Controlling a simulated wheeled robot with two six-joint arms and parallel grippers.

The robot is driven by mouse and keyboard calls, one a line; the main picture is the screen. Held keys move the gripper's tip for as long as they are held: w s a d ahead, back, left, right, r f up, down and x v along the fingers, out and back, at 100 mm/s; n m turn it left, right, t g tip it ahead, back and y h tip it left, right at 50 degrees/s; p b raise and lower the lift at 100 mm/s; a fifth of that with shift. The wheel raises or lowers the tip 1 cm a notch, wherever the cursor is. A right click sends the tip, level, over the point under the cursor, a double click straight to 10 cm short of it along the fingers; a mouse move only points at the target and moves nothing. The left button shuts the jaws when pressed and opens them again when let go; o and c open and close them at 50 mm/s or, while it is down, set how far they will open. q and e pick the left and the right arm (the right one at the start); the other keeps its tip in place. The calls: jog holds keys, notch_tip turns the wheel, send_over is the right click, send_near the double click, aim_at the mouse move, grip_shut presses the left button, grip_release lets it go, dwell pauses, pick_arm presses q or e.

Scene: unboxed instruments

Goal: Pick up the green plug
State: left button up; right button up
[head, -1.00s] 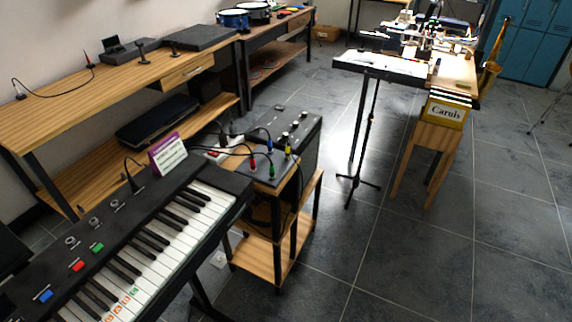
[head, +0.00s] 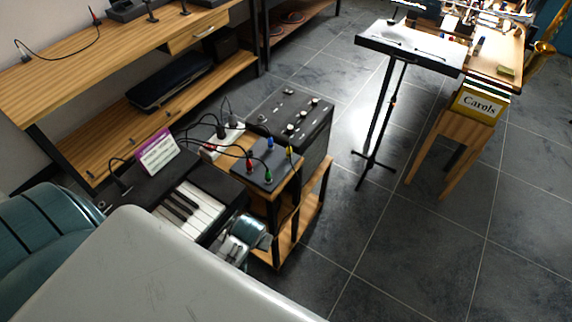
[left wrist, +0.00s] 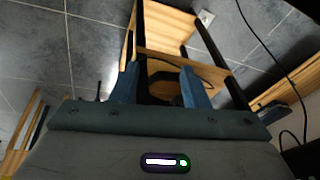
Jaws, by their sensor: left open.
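The green plug (head: 269,173) stands upright in the dark box (head: 264,182) on the small wooden stand, with a black cable at it. Red (head: 249,166), blue (head: 270,145) and yellow (head: 290,153) plugs stand in the same box. My left gripper (left wrist: 160,88) is open and empty in the left wrist view, its two blue fingers apart. In the head view my left arm covers the lower left, and its end is over the keyboard's right end, short of the box. The green plug cannot be made out in the left wrist view. My right gripper is not in view.
A keyboard (head: 190,212) is partly hidden by my arm. A black amplifier (head: 300,115) and a white power strip (head: 222,138) with cables are beside the box. A purple-edged card (head: 158,152) stands at the keyboard. A music stand (head: 408,47) is further right; the floor between is clear.

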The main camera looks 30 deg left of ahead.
aim_at(269, 174)
pick_arm(q)
jog(key=w+r+n+y+p, duration=0.1)
jog(key=w+r+n, duration=0.3)
jog(key=r, duration=0.5)
jog(key=w+d+r+n+g+y+p, duration=0.1)
jog(key=w+r+n, duration=0.35)
jog(key=r, duration=0.45)
jog(key=w+r+n+p, duration=0.1)
jog(key=w+r+n, duration=0.3)
jog(key=r, duration=0.4)
jog(key=shift+m, duration=0.25)
jog(key=b+x, duration=0.4)
jog(key=shift+w+a+f, duration=0.1)
jog(key=shift+f, duration=0.25)
jog(key=shift+a+f+b, duration=0.15)
jog(key=shift+f+b, duration=0.3)
jog(key=shift+p+x, duration=0.35)
jog(key=shift+x, duration=2)
jog(key=shift+d, duration=0.25)
grip_shut()
